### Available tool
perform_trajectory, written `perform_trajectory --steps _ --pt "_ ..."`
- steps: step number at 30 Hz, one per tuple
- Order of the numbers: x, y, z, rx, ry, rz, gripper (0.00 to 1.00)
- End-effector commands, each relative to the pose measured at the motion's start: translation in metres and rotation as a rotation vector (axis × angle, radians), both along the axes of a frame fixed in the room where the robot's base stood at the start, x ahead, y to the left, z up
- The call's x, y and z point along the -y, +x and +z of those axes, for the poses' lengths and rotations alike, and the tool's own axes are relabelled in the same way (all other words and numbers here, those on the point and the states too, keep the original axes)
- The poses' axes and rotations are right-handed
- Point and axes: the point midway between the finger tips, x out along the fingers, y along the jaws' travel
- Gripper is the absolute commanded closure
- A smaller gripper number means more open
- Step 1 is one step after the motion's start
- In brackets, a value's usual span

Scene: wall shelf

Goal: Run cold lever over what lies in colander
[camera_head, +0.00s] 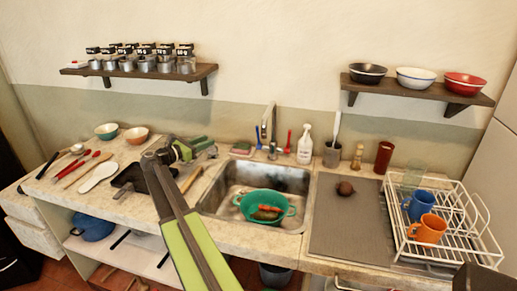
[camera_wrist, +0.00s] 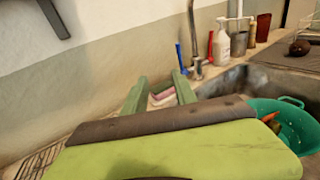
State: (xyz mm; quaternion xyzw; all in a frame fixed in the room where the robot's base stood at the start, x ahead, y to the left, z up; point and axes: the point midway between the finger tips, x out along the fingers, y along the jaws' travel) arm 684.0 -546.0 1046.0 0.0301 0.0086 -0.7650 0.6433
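The blue cold lever (camera_head: 258,137) stands at the back rim of the sink, left of the metal faucet (camera_head: 268,122); a red lever (camera_head: 289,141) is to the right. The blue lever (camera_wrist: 180,57) and faucet (camera_wrist: 194,56) also show in the wrist view. The teal colander (camera_head: 246,204) sits in the sink, holding orange-red and brownish food (camera_head: 267,213), partly visible in the wrist view (camera_wrist: 270,119). My gripper (camera_head: 198,146) is over the counter left of the sink, left of the blue lever and apart from it. Its green fingers (camera_wrist: 160,83) are spread and empty.
A pink and green sponge (camera_head: 242,148) lies behind the sink's left corner. A white spray bottle (camera_head: 304,145) and a brush holder (camera_head: 332,155) stand right of the red lever. A dish rack (camera_head: 452,226) with mugs is at right. Shelves hang above.

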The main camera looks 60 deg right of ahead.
Motion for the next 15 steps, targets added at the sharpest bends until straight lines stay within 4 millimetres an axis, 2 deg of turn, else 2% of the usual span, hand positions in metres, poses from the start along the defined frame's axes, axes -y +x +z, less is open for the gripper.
perform_trajectory --steps 1,4,7,11,15 --pt "0.031 -0.015 -0.019 -0.023 -0.027 -0.039 0.66" --pt "0.063 -0.041 -0.024 -0.041 -0.048 -0.087 0.66" --pt "0.074 -0.054 -0.024 -0.042 -0.051 -0.107 0.66" --pt "0.077 -0.055 -0.021 -0.040 -0.050 -0.109 0.66" --pt "0.095 -0.060 -0.021 -0.039 -0.049 -0.111 0.66"
